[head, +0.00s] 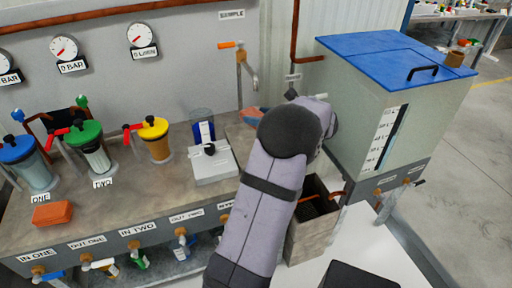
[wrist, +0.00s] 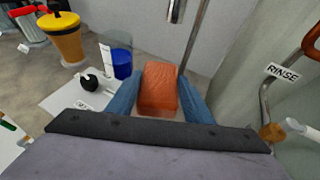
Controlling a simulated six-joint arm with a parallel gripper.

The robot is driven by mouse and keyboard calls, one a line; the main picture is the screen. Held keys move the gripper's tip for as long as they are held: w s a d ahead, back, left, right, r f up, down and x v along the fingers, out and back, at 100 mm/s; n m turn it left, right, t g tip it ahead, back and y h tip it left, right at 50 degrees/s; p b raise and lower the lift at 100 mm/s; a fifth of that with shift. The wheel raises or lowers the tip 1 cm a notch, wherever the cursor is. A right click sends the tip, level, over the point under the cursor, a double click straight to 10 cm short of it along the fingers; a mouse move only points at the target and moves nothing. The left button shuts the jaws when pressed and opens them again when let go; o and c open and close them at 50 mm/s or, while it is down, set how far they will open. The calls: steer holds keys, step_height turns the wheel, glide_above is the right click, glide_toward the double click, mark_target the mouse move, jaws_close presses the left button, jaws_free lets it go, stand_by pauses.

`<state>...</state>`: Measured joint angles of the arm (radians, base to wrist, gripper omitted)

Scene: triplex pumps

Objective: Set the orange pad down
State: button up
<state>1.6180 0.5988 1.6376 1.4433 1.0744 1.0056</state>
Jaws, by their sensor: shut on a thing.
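An orange pad (wrist: 158,88) is held between the two blue fingers of my gripper (wrist: 157,98), in the middle of the wrist view. In the head view, only a little orange and blue shows at my gripper (head: 252,117), left of my arm, by the bench's right back part under the sample tap. I cannot tell whether the pad touches the bench. A second orange block (head: 52,214) lies on the bench at the front left, in front of label ONE.
A white scale-like box (head: 213,168) and a blue container (head: 202,131) stand left of my gripper. A vertical sample pipe (head: 240,80) rises behind it. A blue-lidded tank (head: 385,120) stands at right. Yellow, green and blue-capped strainers (head: 155,140) stand farther left.

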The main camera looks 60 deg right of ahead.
steer(key=shift+f, duration=5)
steer(key=shift+f, duration=0.15)
steer(key=o, duration=1)
steer(key=shift+r+p, duration=0.25)
steer(key=shift+p, duration=0.05)
steer(key=b+v, duration=0.1)
steer(key=v, duration=1.1)
